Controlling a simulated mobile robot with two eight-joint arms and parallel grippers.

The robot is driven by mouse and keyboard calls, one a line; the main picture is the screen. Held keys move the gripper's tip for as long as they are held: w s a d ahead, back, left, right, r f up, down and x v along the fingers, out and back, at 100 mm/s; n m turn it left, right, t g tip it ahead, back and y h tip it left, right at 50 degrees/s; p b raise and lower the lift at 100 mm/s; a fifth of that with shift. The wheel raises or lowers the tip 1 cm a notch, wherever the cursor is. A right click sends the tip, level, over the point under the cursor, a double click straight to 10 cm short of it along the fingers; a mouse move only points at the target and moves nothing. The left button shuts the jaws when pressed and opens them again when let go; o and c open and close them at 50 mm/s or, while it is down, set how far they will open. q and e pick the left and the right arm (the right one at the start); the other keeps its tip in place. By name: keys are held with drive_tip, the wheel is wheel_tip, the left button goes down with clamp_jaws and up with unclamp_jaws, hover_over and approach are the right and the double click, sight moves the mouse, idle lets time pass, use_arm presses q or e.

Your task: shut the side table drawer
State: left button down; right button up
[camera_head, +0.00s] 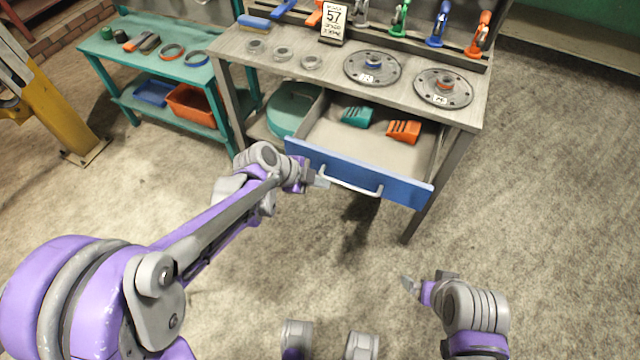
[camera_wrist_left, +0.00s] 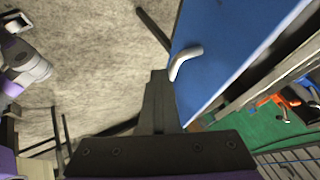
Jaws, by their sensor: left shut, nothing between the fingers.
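The drawer (camera_head: 400,186) of the grey side table (camera_head: 310,68) stands open, with a blue front and a pale handle (camera_head: 350,184). A teal item (camera_head: 357,117) and an orange item (camera_head: 404,131) lie inside it. My left gripper (camera_head: 320,181) is shut and empty, at the drawer front near the handle's left end. In the left wrist view the shut fingers (camera_wrist_left: 158,100) are close to the blue front (camera_wrist_left: 225,45) and the handle's end (camera_wrist_left: 185,60); I cannot tell whether they touch. My right gripper (camera_head: 410,284) is low over the floor, away from the drawer; its finger gap is unclear.
The tabletop holds two round flanges (camera_head: 373,67), rings, a sign (camera_head: 334,22) and several clamps. A teal bench (camera_head: 150,50) with an orange bin (camera_head: 192,105) stands at the left. A yellow post (camera_head: 50,95) is at far left. The floor before the drawer is clear.

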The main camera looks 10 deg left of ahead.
use_arm(q)
drive_tip(key=p, duration=0.2)
hover_over(353, 133)
drive_tip(key=shift+s+a, duration=0.1)
drive_tip(key=shift+s, duration=0.15)
drive_tip(key=shift+w+r, duration=0.1)
drive_tip(key=shift+w, duration=0.1)
